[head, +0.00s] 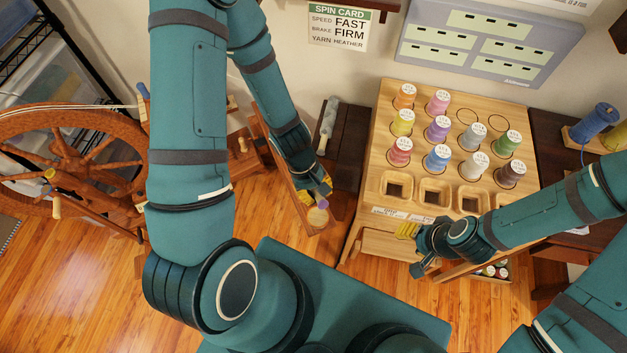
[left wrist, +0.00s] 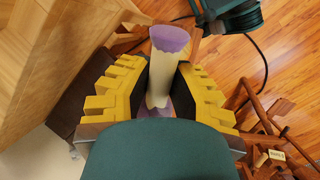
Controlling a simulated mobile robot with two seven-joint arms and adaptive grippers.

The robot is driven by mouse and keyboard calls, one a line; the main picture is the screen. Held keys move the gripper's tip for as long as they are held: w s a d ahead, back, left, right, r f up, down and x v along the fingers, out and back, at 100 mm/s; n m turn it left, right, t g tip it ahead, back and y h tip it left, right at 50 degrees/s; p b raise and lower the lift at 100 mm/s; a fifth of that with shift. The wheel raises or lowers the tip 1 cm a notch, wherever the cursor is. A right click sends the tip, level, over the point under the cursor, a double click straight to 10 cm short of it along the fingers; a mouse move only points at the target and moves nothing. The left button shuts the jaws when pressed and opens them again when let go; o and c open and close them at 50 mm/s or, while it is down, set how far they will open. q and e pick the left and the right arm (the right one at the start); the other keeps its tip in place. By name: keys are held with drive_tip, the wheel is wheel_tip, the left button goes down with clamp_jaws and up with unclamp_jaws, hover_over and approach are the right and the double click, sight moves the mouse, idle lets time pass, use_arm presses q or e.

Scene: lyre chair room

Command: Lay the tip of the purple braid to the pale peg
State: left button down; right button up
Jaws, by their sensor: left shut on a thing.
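My left gripper (left wrist: 160,95) is shut on a pale cream roll with purple ends, which I take to be the purple braid (left wrist: 171,40). In the left wrist view it stands between the two yellow-padded fingers, with its purple end beyond them. In the head view my left gripper (head: 312,192) is low over a narrow wooden stand, and a purple bit of the braid (head: 322,202) shows at the fingertips. I cannot single out the pale peg for sure. My right gripper (head: 412,250) has its fingers apart and looks empty, in front of the spool rack.
The wooden spool rack (head: 383,143) holds several coloured spools above square cups. A spinning wheel (head: 62,160) stands at the left. A dark bench (head: 345,150) with a greyish roll (head: 329,118) lies between the stand and the rack. Bare floor (head: 85,290) is at lower left.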

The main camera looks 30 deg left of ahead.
use_arm(q)
drive_tip(key=shift+s, duration=0.2)
idle(0.4)
drive_tip(key=shift+w+a+f+p, duration=0.15)
drive_tip(key=shift+w+a+f, duration=0.2)
drive_tip(key=shift+w+a, duration=0.25)
drive_tip(key=shift+w+a+f+p, duration=0.15)
drive_tip(key=shift+w+a+f, duration=0.2)
drive_tip(key=shift+w+a, duration=0.25)
drive_tip(key=shift+w+a+f, duration=0.35)
drive_tip(key=shift+w+a, duration=0.15)
drive_tip(key=shift+a, duration=0.15)
drive_tip(key=shift+w+a+f, duration=0.3)
drive_tip(key=shift+w+a, duration=0.15)
drive_tip(key=shift+a, duration=0.2)
